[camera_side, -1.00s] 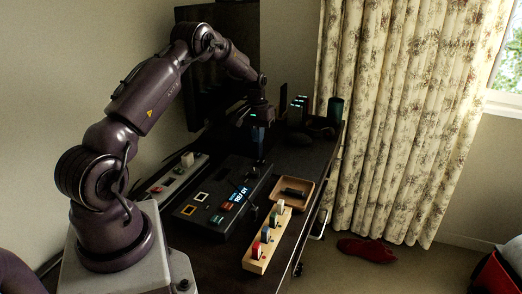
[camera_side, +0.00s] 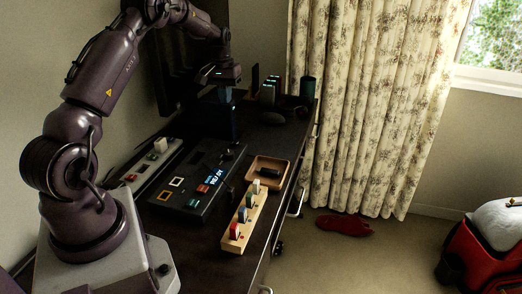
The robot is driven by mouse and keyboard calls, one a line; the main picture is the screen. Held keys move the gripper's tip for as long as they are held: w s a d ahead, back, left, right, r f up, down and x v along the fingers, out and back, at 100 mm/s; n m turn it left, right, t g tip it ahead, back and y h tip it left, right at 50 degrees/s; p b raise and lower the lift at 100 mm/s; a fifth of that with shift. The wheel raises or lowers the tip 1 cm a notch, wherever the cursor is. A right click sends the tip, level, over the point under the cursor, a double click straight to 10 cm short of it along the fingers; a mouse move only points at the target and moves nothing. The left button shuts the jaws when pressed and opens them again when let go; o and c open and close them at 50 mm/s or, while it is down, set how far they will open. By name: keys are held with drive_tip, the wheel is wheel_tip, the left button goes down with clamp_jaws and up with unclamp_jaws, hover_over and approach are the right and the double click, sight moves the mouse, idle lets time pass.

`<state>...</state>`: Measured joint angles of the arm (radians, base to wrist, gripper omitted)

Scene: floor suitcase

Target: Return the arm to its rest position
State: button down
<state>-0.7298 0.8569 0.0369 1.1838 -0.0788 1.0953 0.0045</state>
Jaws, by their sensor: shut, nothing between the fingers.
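My arm rises from its pale base and arches over the dark desk. My gripper (camera_side: 220,112) points down above the back of the desk, behind the control panel. It is shut and holds nothing that I can see. Its fingertips blend into the dark background, so their exact height above the desk is hard to tell.
A black control panel (camera_side: 197,192) with lit buttons lies on the desk (camera_side: 197,250). A wooden block with coloured switches (camera_side: 236,239), a tan tray (camera_side: 256,180) and a grey switch strip (camera_side: 133,177) are around it. A dark cylinder (camera_side: 308,90) stands at the back; a red suitcase (camera_side: 474,250) is on the floor.

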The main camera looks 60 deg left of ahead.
drive_tip(key=s+d+r+m+t, duration=0.25)
drive_tip(key=s+d+r, duration=0.35)
drive_tip(key=d, duration=0.6)
drive_tip(key=s+d+r+m+t, duration=0.1)
drive_tip(key=s+d+r+m, duration=0.2)
drive_tip(key=s+d+r, duration=0.55)
drive_tip(key=s+d+r+m+t, duration=0.25)
drive_tip(key=s+d, duration=0.25)
drive_tip(key=d, duration=1)
drive_tip(key=n+g+h, duration=0.1)
drive_tip(key=n+g, duration=0.4)
drive_tip(key=n, duration=0.3)
hover_over(237, 143)
drive_tip(key=s+a, duration=0.2)
wheel_tip(237, 143, down, 17)
drive_tip(key=f, duration=0.4)
drive_tip(key=w+d+f, duration=0.1)
drive_tip(key=f, duration=0.8)
drive_tip(key=shift+w+d+f, duration=0.35)
drive_tip(key=shift+f, duration=0.05)
